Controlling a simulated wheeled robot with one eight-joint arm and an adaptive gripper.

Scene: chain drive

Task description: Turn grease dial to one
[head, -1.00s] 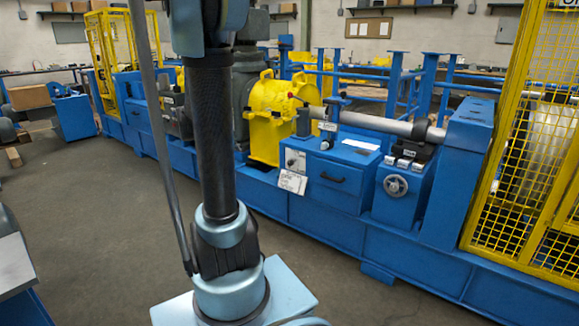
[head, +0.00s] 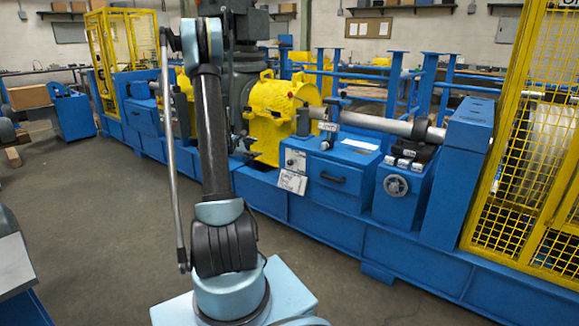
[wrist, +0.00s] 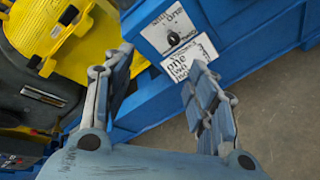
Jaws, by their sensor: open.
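The grease dial appears to be the small black knob (wrist: 173,39) on a white plate, on the blue cabinet's front. The plate also shows in the head view (head: 295,160). A white card (wrist: 190,58) with printed words, "one" among them, sits just below the dial, partly behind a finger. Which way the knob points is too small to read. My gripper (wrist: 157,62) is open and empty, with the dial and card beyond and between its fingertips, apart from them.
The blue cabinet (head: 332,178) has a drawer handle. A handwheel (head: 396,186) stands to its right. A yellow guard (head: 264,110) is on its left, also close in the wrist view (wrist: 62,35). A yellow mesh cage (head: 520,150) closes the right side. The floor in front is clear.

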